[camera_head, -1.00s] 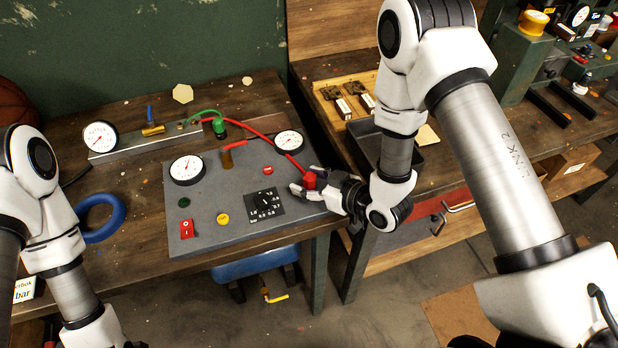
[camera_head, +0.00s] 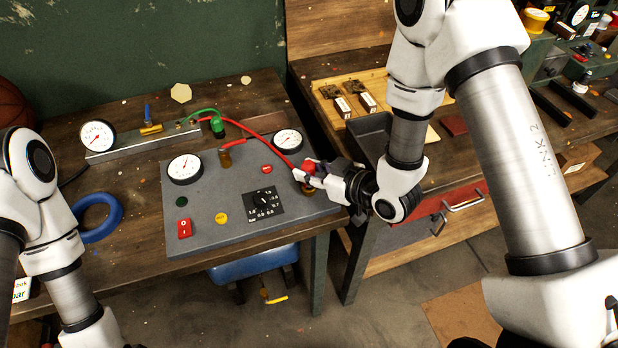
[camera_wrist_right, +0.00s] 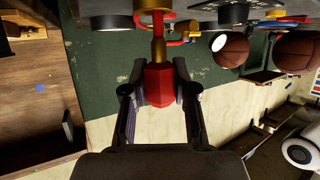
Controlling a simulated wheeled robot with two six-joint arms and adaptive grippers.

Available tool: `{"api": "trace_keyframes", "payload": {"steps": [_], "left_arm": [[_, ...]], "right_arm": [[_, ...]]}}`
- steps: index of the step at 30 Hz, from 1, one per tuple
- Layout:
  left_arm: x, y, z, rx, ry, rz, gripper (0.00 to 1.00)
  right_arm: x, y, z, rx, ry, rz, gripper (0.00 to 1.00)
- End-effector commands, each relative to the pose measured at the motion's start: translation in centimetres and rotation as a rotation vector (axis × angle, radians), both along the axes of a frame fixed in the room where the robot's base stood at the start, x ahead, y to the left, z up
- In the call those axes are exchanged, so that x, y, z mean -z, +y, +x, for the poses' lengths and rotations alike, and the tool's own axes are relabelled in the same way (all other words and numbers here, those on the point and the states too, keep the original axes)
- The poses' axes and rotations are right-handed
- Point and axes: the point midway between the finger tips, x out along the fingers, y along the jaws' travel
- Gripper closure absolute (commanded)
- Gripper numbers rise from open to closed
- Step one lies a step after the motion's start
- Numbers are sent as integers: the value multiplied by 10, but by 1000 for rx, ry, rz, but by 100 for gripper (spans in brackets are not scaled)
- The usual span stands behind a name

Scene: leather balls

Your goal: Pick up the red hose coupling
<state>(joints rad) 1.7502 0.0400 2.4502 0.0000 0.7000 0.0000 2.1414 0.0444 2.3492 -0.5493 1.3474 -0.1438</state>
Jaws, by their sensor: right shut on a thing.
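The red hose coupling (camera_head: 310,164) is at the end of the red hose (camera_head: 262,138), over the right side of the grey panel (camera_head: 235,190). My right gripper (camera_head: 308,173) is shut on it and partly hides it. In the right wrist view the red coupling (camera_wrist_right: 159,84) sits between the two dark fingers (camera_wrist_right: 158,92), with the hose running from its far end. A brass fitting (camera_head: 308,188) shows on the panel just below the gripper. My left arm enters at lower left, but its gripper is out of frame.
Gauges (camera_head: 185,168), buttons and a black dial plate (camera_head: 264,201) are on the panel. A green fitting (camera_head: 218,130) and another brass fitting with a red hose (camera_head: 226,156) stand nearby. A dark tray (camera_head: 372,137) lies right of the gripper. A blue ring (camera_head: 98,218) lies left.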

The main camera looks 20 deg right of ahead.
Motion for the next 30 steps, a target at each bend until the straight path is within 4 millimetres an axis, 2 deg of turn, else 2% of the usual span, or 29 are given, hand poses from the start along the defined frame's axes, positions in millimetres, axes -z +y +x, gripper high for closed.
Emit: {"api": "trace_keyframes", "payload": {"steps": [1,5,6,7,13,19,24,30], "left_arm": [[8,0,0,0,0,0,100],[17,0,0,0,0,0,100],[11,0,0,0,1,0,100],[-5,0,-1,0,1,0,100],[-54,0,0,0,0,0,100],[-98,0,0,0,0,0,100],[-114,0,0,0,0,0,100],[-118,0,0,0,0,0,100]], "right_arm": [[6,0,-13,1,11,2,100],[4,-2,-43,2,11,2,100],[-3,-2,-51,1,11,1,100],[-10,-2,-53,0,14,1,100],[-15,-2,-75,1,17,1,100],[-17,-4,-119,0,18,1,100],[-14,-5,-145,1,12,1,100],[-10,-5,-154,1,8,0,100]]}}
